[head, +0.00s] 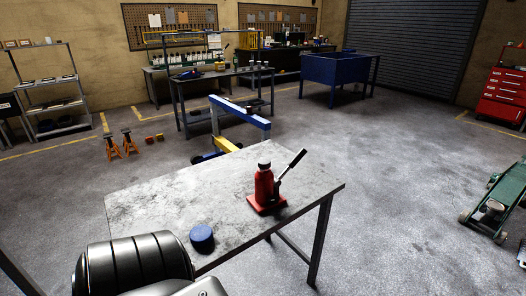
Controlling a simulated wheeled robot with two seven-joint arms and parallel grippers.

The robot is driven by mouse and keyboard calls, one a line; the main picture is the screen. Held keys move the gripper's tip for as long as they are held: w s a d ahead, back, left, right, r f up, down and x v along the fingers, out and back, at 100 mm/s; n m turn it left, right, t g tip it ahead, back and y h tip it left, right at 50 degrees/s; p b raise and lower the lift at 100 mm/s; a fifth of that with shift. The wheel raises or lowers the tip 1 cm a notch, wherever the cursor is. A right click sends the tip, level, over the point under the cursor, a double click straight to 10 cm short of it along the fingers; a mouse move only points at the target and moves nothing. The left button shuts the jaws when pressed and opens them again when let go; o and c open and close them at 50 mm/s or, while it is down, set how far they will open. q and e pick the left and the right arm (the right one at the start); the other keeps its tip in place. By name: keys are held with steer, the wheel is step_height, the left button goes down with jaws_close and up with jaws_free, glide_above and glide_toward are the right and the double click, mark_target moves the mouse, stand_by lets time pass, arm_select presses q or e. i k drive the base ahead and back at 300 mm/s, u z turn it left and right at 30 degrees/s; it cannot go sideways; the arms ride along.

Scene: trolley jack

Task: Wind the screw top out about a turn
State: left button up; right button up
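A red bottle jack (264,190) stands upright on the grey worktable (160,200), near its right end. Its dark screw top (264,166) sits at the top of the red body. A black handle (294,160) slants up and to the right from the jack. Neither of my grippers shows in the head view. A black ribbed part, which looks like one of my own arm links, covers the table's near left corner. Nothing is seen touching the jack.
A blue round object (202,238) lies near the table's front edge. A blue and yellow frame (240,118) stands behind the table. A green trolley jack (495,205) is on the floor at right. Orange stands (122,143) are at left. The tabletop around the jack is clear.

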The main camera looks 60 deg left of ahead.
mark_target(264, 163)
steer(key=u, duration=0.6)
steer(key=i, duration=0.9)
steer(key=u, duration=0.6)
